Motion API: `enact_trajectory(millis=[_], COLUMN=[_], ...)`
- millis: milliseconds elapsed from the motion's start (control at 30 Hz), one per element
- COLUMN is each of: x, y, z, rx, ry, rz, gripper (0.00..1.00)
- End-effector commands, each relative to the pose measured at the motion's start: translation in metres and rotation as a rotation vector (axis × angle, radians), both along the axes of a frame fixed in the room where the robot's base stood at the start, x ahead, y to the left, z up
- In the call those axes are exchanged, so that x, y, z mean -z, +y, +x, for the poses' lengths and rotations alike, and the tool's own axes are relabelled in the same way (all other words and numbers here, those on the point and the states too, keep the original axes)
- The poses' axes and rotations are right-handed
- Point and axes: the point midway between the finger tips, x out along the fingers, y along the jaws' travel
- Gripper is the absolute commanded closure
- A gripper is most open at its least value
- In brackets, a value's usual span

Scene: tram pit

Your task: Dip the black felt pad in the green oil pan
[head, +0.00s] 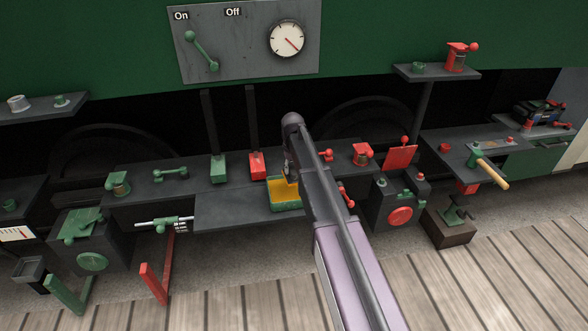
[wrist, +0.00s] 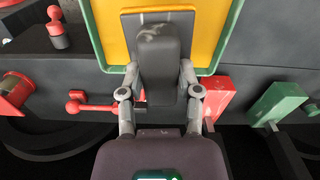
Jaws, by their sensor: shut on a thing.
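The green oil pan (head: 287,207), with yellow oil inside, sits on the dark bench shelf in the head view. In the wrist view its green rim (wrist: 229,40) and yellow oil fill the top. My gripper (wrist: 159,82) is shut on the black felt pad (wrist: 158,62), a dark block between its two fingers, with a wider dark part at its far end. That end overlaps the oil in the wrist view; whether it touches the oil I cannot tell. In the head view my gripper (head: 290,170) is at the pan's right back side, and my arm hides part of the pan.
A red block (head: 257,165) and a green block (head: 218,168), each with a lever, stand behind the pan. Red-knobbed fittings (head: 326,155) and a red clamp (head: 362,155) are to the right. The shelf left of the pan (head: 235,208) is clear.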

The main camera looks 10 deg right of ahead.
Motion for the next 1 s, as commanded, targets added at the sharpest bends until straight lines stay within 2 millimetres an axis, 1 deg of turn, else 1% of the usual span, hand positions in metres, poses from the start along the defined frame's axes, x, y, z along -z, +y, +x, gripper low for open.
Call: enact_trajectory(millis=[33, 333, 1000], x=[-0.008, -0.027, -0.028], y=[0.0, 0.0, -0.001], z=[0.0, 0.0, 0.0], rx=[0.0, 0.0, 0.001], ry=[0.0, 0.0, 0.0], rz=[0.0, 0.0, 0.0], gripper=[1.0, 1.0, 1.0])
